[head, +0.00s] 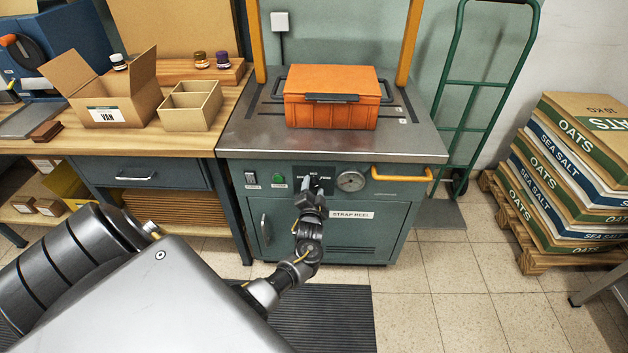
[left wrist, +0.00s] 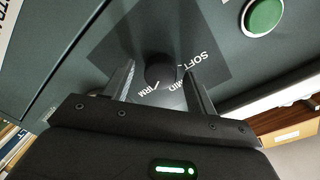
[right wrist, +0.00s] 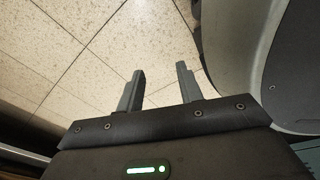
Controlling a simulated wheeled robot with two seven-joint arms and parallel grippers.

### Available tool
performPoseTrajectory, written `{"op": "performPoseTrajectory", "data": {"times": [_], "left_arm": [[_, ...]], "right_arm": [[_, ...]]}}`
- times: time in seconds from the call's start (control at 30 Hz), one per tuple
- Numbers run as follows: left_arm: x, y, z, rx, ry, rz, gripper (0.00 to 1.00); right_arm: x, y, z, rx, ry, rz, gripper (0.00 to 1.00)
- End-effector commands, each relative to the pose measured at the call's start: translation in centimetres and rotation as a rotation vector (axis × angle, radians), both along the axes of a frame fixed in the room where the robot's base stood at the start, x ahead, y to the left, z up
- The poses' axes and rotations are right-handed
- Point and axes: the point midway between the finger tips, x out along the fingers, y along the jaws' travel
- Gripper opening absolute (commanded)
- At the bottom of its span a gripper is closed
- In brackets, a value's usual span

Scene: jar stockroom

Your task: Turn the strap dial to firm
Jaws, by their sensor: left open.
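The strap dial is a round black knob (left wrist: 160,70) on a dark plate marked SOFT, MID and FIRM, on the front of the green strapping machine (head: 390,215). In the left wrist view, my left gripper (left wrist: 158,75) is open, with one finger on each side of the knob. I see gaps beside the knob and cannot tell any contact. In the head view, my left gripper (head: 313,186) covers most of the dial. I cannot tell which mark the dial points to. My right gripper (right wrist: 160,70) is open and empty above the tiled floor.
A green button (head: 279,179), a gauge (head: 351,181) and a yellow handle (head: 400,174) flank the dial. An orange case (head: 331,105) rests on the machine top. A wooden bench (head: 190,130) stands left. A loaded pallet (head: 525,250) stands right.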

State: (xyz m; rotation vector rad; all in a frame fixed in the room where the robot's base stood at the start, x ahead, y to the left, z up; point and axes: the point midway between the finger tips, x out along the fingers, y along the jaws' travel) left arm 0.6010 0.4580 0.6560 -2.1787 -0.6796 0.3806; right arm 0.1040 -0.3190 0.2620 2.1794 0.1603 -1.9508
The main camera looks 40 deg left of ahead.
Motion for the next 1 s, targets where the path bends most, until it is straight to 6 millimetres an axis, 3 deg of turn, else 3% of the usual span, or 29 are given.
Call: {"op": "performPoseTrajectory", "data": {"times": [0.27, 0.5, 0.7, 1.0], "left_arm": [[-1.3, -0.9, 0.0, -0.002, 0.001, 0.000, 0.57], [-5.2, -3.7, 0.2, -0.003, 0.001, 0.000, 0.57], [-7.7, -5.6, 0.4, -0.001, 0.000, -0.001, 0.57], [-8.7, -6.4, 0.5, 0.000, 0.001, -0.001, 0.57]], "right_arm": [[-0.1, 0.0, 0.2, 0.001, -0.004, 0.000, 0.36], [-2.0, -1.0, -0.1, -0.009, 0.012, 0.004, 0.36], [-1.8, -1.1, 0.0, -0.011, 0.010, 0.005, 0.36], [-1.3, -1.0, 0.1, -0.008, 0.003, 0.005, 0.36]]}}
